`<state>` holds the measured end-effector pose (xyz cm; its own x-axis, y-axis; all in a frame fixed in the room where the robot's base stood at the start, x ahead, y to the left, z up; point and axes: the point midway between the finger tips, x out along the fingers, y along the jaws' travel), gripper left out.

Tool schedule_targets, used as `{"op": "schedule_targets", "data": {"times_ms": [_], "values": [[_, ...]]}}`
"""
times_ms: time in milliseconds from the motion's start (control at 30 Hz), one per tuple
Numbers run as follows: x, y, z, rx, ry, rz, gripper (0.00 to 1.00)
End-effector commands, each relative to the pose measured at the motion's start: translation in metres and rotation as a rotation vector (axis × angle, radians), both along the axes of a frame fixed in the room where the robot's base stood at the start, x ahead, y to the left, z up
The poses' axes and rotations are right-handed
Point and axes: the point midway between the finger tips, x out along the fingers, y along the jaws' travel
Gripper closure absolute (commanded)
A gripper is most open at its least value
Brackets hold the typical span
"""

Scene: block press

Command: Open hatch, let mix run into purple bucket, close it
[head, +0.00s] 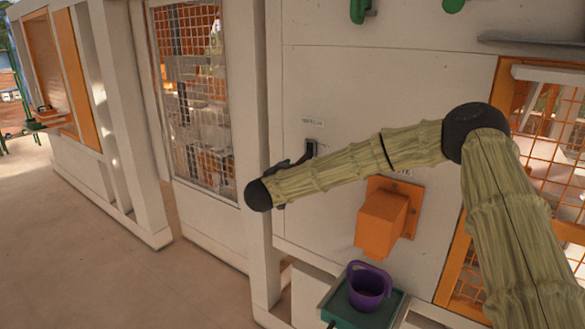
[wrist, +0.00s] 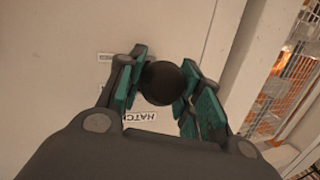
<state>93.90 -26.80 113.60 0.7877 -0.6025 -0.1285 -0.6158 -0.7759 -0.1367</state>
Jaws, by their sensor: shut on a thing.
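A black round knob, the hatch handle (wrist: 162,82), sits between the fingers of my gripper (wrist: 160,92) in the wrist view, and the teal-padded jaws are shut on it. A label reading "HATCH" (wrist: 138,117) shows on the panel beside it. In the head view my gripper (head: 296,166) is at the dark handle (head: 310,148) on the pale panel, partly hidden by my wrist. An orange chute (head: 381,220) juts from the panel to the lower right. The purple bucket (head: 368,288) stands below the chute on a green tray (head: 345,318). Its inside looks dark; I see no mix running.
The pale machine panel (head: 340,75) fills the middle. A mesh window (head: 190,80) is at the left and an orange-framed mesh door (head: 545,110) at the right. Green fittings (head: 360,10) show at the top. Open floor (head: 75,260) lies at the lower left.

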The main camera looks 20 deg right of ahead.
Motion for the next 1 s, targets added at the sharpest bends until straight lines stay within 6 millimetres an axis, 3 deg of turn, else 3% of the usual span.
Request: {"op": "schedule_targets", "data": {"times_ms": [33, 667, 1000], "values": [[0.0, 0.001, 0.015, 0.017, 0.012, 0.0, 1.0], [-0.001, 0.0, 0.063, 0.31, 0.238, -0.002, 1.0], [0.003, -0.004, 0.083, 0.307, 0.235, -0.002, 1.0]]}}
